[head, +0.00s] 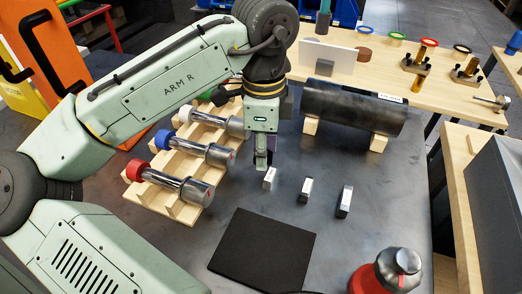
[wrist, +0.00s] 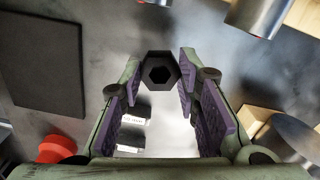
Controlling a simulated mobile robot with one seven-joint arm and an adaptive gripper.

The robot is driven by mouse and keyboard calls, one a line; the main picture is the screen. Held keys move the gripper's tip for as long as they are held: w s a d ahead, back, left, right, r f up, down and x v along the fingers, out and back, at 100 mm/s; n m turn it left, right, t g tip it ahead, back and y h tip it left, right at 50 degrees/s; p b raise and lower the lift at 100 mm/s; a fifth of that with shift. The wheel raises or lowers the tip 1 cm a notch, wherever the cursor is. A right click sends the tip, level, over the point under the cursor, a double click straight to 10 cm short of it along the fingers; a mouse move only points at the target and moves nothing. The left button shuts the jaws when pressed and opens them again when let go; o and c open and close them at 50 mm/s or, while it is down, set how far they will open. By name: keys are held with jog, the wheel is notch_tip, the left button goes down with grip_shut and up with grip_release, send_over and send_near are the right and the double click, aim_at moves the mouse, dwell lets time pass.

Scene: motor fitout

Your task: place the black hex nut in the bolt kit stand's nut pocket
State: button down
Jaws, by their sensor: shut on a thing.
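The black hex nut (wrist: 160,72) is between the fingertips of my gripper (wrist: 160,75) in the wrist view, its hole facing the camera. My gripper is shut on it. In the head view my gripper (head: 264,163) points down over the grey table, just right of the wooden rack and behind a row of small metal blocks. I cannot make out the nut there. I cannot identify the bolt kit stand or its nut pocket for certain in either view.
A wooden rack (head: 189,213) holds metal cylinders with coloured caps. Three small blocks (head: 344,201) stand near a black mat (head: 262,252). A dark cylinder (head: 345,106) lies on wooden supports behind. A wooden bench (head: 385,62) holds brackets.

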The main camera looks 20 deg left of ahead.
jog(key=shift+w+a, duration=0.15)
jog(key=shift+w, duration=0.1)
jog(key=f, duration=0.1)
jog(key=f+p, duration=0.1)
jog(key=shift+w+a+f, duration=0.35)
jog(key=shift+w, duration=0.05)
jog(key=shift+f, duration=0.45)
jog(key=shift+f, duration=0.1)
jog(key=shift+f, duration=0.15)
jog(key=c, duration=1.2)
grip_release()
